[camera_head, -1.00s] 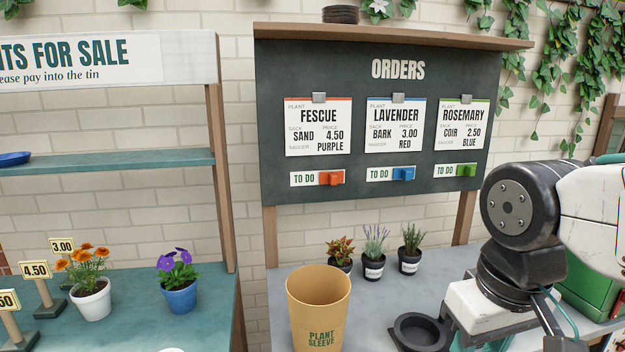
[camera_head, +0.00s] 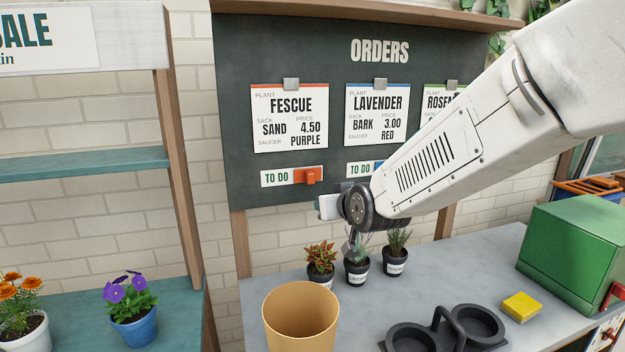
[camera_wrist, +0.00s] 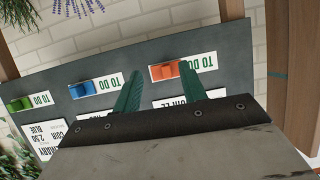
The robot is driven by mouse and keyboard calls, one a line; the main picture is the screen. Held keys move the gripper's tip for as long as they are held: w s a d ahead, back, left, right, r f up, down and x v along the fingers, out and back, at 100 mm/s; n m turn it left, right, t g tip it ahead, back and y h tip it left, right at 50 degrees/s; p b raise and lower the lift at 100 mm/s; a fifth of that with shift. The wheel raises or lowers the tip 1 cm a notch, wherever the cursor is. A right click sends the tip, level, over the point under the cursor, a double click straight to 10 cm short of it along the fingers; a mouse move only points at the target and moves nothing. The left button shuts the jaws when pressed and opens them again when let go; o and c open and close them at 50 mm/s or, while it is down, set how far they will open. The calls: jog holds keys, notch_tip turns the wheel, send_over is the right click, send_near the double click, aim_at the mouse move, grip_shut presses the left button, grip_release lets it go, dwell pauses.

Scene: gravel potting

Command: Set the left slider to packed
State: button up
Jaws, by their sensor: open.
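The left slider is an orange knob (camera_head: 308,175) under the Fescue card on the dark orders board (camera_head: 235,130). It sits at the right of its strip, with "TO DO" showing to its left. In the wrist view, which is upside down, the orange knob (camera_wrist: 165,71) appears between my two green fingertips. My gripper (camera_wrist: 161,72) is open and empty, with its fingers pointing towards the board. Whether they touch the knob cannot be told. In the head view my wrist is just below and right of the knob, and the fingers are not clearly visible.
The blue slider (camera_wrist: 82,90) and green slider (camera_wrist: 19,104) also show "TO DO". My arm covers part of the board's right side. Potted plants (camera_head: 357,262) stand below my wrist, with a tan plant sleeve (camera_head: 300,325) in front. A green box (camera_head: 575,250) is at right.

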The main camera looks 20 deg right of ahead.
aim_at(311, 178)
jog(key=w+t, duration=0.1)
jog(key=w, duration=0.3)
jog(key=w+t, duration=0.2)
jog(key=w, duration=0.3)
jog(key=w+r+t, duration=0.1)
jog(key=w, duration=0.4)
jog(key=shift+w+a+t, duration=0.15)
jog(key=shift+a+t, duration=0.1)
jog(key=shift+t, duration=0.05)
